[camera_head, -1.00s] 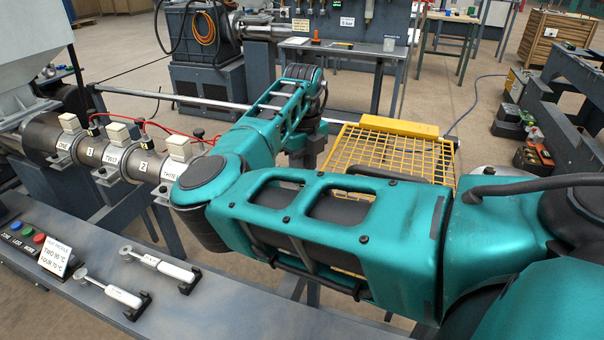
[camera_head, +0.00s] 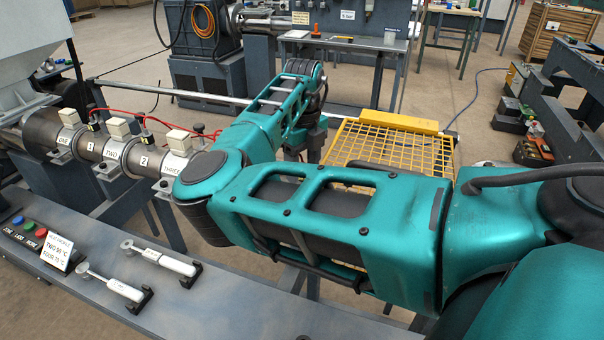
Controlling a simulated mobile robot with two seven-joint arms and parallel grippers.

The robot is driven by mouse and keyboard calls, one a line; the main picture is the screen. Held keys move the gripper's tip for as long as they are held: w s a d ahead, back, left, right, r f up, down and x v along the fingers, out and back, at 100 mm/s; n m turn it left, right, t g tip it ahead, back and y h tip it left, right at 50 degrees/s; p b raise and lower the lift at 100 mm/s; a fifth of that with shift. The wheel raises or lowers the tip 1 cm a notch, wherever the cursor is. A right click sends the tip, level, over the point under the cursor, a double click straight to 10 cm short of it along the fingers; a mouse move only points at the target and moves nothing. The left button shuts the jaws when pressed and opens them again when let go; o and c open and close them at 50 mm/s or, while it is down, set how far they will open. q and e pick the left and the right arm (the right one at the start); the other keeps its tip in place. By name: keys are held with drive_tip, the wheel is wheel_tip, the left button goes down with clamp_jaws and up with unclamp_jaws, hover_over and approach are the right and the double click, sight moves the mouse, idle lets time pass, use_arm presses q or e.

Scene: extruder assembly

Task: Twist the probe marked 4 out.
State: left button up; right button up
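A grey extruder barrel (camera_head: 118,163) runs in from the left, with zone labels ONE, TWO and THREE. Small tags marked 3 (camera_head: 91,146) and 2 (camera_head: 144,161) are on it. Black-capped probes with red cables stand along its top, one of them (camera_head: 198,128) near the arm. I cannot make out a probe marked 4; my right arm covers the barrel beyond THREE. My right arm comes in from the right, bends at its elbow over the barrel's end and reaches back. Part of my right gripper (camera_head: 308,147) seems to show below the wrist; its fingertips cannot be made out. My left gripper is out of view.
A grey front ledge (camera_head: 215,307) holds two white-handled tools (camera_head: 160,260) (camera_head: 112,284) in black holders, a card (camera_head: 58,251) reading TWO 90 °C, FOUR 70 °C, and coloured buttons (camera_head: 28,225). A yellow mesh guard (camera_head: 395,150) stands behind the arm.

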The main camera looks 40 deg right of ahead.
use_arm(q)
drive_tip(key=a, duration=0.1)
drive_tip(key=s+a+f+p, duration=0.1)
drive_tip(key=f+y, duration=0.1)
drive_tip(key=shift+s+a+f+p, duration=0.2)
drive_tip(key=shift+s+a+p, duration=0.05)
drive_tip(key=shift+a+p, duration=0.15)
use_arm(e)
wheel_tip(320, 180, up, 13)
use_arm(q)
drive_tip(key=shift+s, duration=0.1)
use_arm(e)
drive_tip(key=shift+s+f, duration=0.1)
